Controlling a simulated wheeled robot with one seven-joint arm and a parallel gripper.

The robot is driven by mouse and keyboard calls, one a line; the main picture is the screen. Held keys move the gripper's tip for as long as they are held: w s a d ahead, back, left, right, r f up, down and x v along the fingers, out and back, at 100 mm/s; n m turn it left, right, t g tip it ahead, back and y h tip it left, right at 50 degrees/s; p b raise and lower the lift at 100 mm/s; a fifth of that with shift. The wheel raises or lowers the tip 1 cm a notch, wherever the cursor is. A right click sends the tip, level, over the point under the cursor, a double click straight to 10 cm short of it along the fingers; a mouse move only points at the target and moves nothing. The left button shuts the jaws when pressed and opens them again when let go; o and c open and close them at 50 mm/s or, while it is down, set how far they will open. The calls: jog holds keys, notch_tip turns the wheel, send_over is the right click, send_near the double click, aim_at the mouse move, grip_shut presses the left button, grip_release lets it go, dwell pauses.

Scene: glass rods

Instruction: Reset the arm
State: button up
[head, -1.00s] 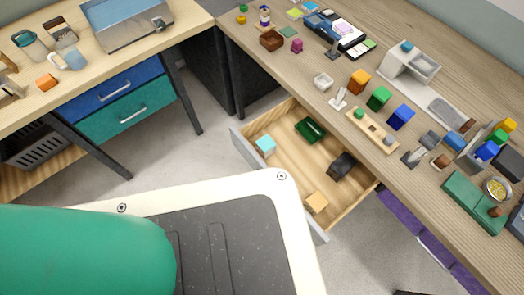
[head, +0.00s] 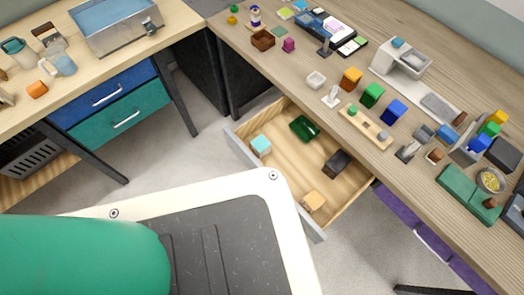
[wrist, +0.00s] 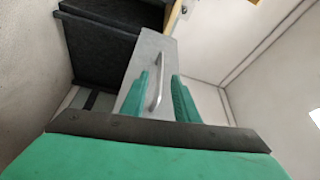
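My gripper (wrist: 160,98) shows in the wrist view as two green fingers, spread apart with nothing held between them. The grey drawer front with its metal handle (wrist: 157,88) appears beyond and between the fingers; I cannot tell the exact distance. In the head view my green arm (head: 80,262) fills the lower left, and the gripper itself is not seen there. The wooden drawer (head: 283,160) stands open under the right table. It holds a cyan block (head: 260,145), a green tray-like item (head: 304,128), a dark block (head: 337,161) and an orange block (head: 313,201).
The right table (head: 300,62) carries several coloured blocks, a wooden board (head: 365,127) and a grey-white stand (head: 401,60). The left table (head: 100,68) holds a metal basin (head: 116,38) and mugs, above closed blue and teal drawers (head: 121,118). Bare floor (head: 190,150) lies between.

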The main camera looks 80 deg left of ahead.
jog(key=shift+d, duration=0.75)
jog(key=d+f+m+t+h, duration=0.3)
jog(key=f+m+t+h, duration=0.15)
jog(key=f+h, duration=0.4)
jog(key=w+d+f+t+h, duration=0.1)
jog(key=w+d+t+h, duration=0.15)
jog(key=d+h, duration=0.45)
jog(key=w+d+r+n+t+h, duration=0.1)
jog(key=d+r+t, duration=0.3)
jog(key=r, duration=0.8)
jog(key=w+d+r+t+h, duration=0.2)
jog(key=d+r+t, duration=0.3)
jog(key=r, duration=0.6)
jog(key=shift+w+r+n, duration=0.15)
jog(key=shift+r+n, duration=0.2)
jog(key=shift+r, duration=0.05)
jog(key=shift+w+d, duration=0.1)
jog(key=shift+d, duration=0.05)
